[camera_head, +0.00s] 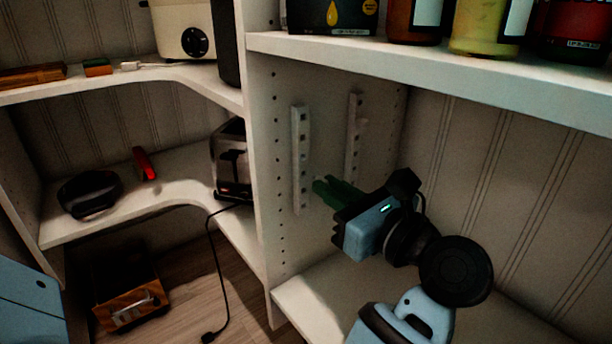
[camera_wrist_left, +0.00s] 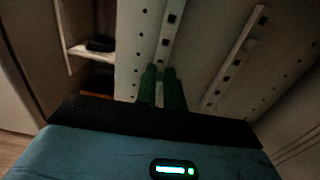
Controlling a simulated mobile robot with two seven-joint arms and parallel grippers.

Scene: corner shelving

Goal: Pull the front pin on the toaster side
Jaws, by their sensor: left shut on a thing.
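My left gripper (camera_head: 320,184) has green fingers and reaches the white divider panel (camera_head: 280,110), beside the lower part of the near slotted strip (camera_head: 300,160). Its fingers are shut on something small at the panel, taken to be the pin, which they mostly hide. In the left wrist view the green fingertips (camera_wrist_left: 161,72) lie close together below the near strip (camera_wrist_left: 171,28), with a pale sliver between them. A second slotted strip (camera_head: 353,140) stands further back on the panel. The toaster (camera_head: 232,165) stands on the other side of the panel. My right gripper is not in view.
Jars and bottles (camera_head: 490,25) stand on the shelf above my arm. A lower shelf board (camera_head: 320,300) below the gripper looks bare. The toaster's black cord (camera_head: 217,260) hangs to the floor.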

